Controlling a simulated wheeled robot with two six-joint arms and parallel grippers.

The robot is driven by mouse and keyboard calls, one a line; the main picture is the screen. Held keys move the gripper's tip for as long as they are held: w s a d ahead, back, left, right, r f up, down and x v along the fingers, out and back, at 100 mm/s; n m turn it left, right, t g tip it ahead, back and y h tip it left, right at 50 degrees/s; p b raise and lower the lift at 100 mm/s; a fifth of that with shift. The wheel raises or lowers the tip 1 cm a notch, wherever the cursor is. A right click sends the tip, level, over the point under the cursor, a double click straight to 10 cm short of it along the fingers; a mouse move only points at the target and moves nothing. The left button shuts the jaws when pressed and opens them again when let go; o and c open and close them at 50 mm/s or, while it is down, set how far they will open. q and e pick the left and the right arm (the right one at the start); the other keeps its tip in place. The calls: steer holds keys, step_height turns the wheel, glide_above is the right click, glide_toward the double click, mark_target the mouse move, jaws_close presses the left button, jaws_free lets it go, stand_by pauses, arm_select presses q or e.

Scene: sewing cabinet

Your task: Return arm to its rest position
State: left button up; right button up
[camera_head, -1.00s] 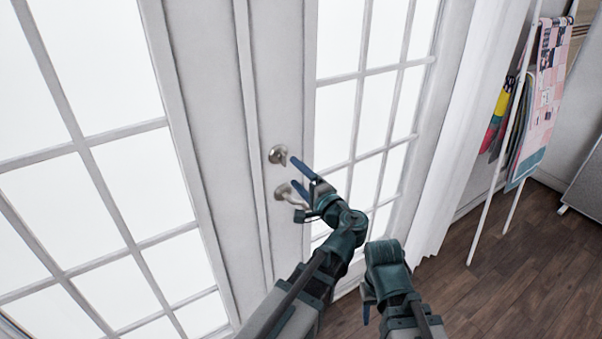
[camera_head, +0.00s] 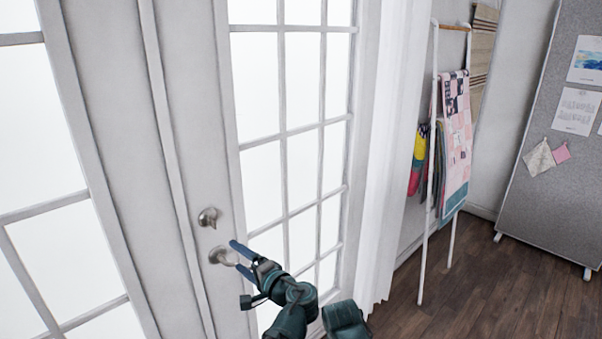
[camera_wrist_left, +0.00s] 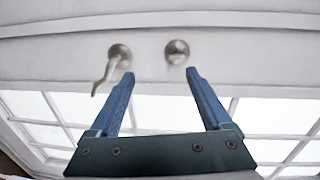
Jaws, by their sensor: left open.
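My left gripper (camera_head: 236,256) is open and empty in front of the white door (camera_head: 190,120). In the head view its blue fingers overlap the silver lever handle (camera_head: 222,257). The round silver lock (camera_head: 209,217) sits just above the handle. In the left wrist view the open fingers (camera_wrist_left: 160,74) point at the door, with the lever handle (camera_wrist_left: 118,55) beyond the left fingertip and the lock (camera_wrist_left: 177,51) beyond the right one. No hold on the handle shows; I cannot tell whether a fingertip touches it. Part of my right arm (camera_head: 345,318) shows at the bottom; its gripper is out of view.
A white curtain (camera_head: 390,150) hangs right of the glazed door. A white ladder rack (camera_head: 430,200) holds a patchwork quilt (camera_head: 457,140) and other cloths. A grey pinboard (camera_head: 560,200) on wheels stands at the right. The wooden floor (camera_head: 480,285) between them is clear.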

arm_select(q)
steer(key=s+d+f+n+g+h+p, duration=0.3)
steer(key=s+d+f+g+h, duration=0.8)
steer(key=s+d+f, duration=0.4)
steer(key=s, duration=0.2)
steer(key=shift+s+f+h+p, duration=0.3)
steer(key=shift+s+p, duration=0.05)
steer(key=shift+s, duration=0.05)
